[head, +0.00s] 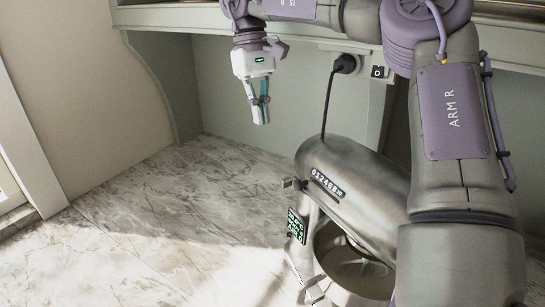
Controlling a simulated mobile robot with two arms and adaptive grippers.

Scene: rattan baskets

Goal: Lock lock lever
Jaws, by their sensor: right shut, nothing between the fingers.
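A metal stand mixer (345,172) stands on the marble counter, with its head toward the lower right. A small lever knob (292,184) sticks out of its near side beside a numbered speed scale. I cannot tell whether this is the lock lever; no lever is labelled as a lock. A steel bowl (345,275) sits under the head, partly hidden by my right arm. My right gripper (260,121) is shut and empty, pointing down above the counter, behind and to the left of the mixer and apart from it. My left gripper is out of view.
A black cord runs from the mixer up to a plug (345,64) in the wall outlet. The marble counter (150,225) is clear to the left. A ledge (170,17) runs along the top.

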